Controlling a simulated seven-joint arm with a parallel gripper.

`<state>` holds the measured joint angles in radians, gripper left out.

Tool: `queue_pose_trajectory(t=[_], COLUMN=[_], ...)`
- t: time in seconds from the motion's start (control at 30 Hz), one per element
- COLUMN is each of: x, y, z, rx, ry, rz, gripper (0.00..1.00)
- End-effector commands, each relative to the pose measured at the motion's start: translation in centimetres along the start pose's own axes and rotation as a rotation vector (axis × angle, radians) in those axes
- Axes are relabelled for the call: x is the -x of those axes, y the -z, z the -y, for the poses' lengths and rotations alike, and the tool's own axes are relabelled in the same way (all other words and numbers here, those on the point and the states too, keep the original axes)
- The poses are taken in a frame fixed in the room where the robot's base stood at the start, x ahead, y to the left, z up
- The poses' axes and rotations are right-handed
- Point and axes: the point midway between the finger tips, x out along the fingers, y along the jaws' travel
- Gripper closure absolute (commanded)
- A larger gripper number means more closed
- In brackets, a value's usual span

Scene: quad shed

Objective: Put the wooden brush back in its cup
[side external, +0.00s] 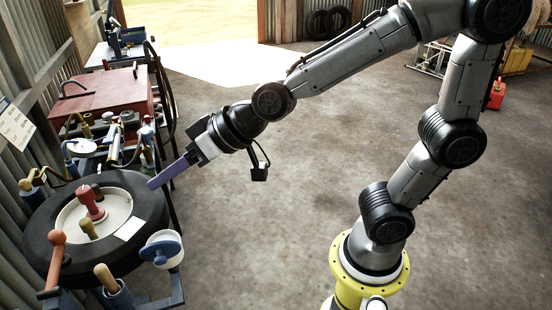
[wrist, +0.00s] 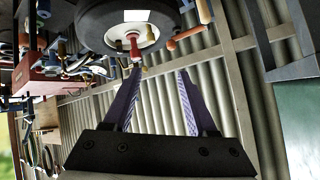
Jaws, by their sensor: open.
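My gripper (side external: 153,183), with long purple fingers, hangs at the right rim of the black tyre (side external: 38,232). In the wrist view its fingers (wrist: 159,72) stand apart with nothing between them. On the tyre's white hub (side external: 118,205) stand a red knobbed piece (side external: 90,201) and a short tan wooden piece (side external: 88,229), left of my gripper. A tan wooden handle (side external: 106,278) sticks up from a blue cup (side external: 120,297) at the front. Another blue cup (side external: 33,196) with tan handles stands at the far left. I cannot tell which wooden piece is the brush.
A white container with a blue top (side external: 163,252) and an orange-headed handle (side external: 56,240) stand by the tyre. A red chest (side external: 105,98) and cluttered tools lie behind it. A corrugated wall closes the left side. The concrete floor (side external: 270,215) is open to the right.

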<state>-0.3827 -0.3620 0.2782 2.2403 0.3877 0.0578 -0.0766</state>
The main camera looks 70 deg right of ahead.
Motion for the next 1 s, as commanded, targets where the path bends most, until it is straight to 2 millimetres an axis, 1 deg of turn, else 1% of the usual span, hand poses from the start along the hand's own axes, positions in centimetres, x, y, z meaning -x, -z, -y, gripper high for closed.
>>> queue_pose_trajectory(t=[0.03, 0.07, 0.1, 0.17, 0.2, 0.3, 0.4, 0.5, 0.57, 1.0], x=[2.6, 4.0, 5.8, 8.4, 10.0, 13.5, 15.9, 17.2, 17.5, 17.5], y=[-0.6, -1.4, -2.5, -4.4, -5.7, -8.7, -11.0, -12.3, -12.7, -12.7], z=[-1.6, -2.5, -3.7, -5.4, -6.4, -8.5, -9.8, -10.5, -10.7, -10.6], rx=[0.006, 0.012, 0.02, 0.028, 0.03, 0.026, 0.016, 0.008, 0.006, 0.007], ry=[-0.025, -0.041, -0.069, -0.115, -0.149, -0.23, -0.293, -0.328, -0.338, -0.336], rz=[0.03, 0.06, 0.099, 0.158, 0.195, 0.276, 0.336, 0.369, 0.38, 0.383], gripper=[0.42, 0.42, 0.42, 0.42, 0.42, 0.42, 0.42, 0.42, 0.42, 0.42])
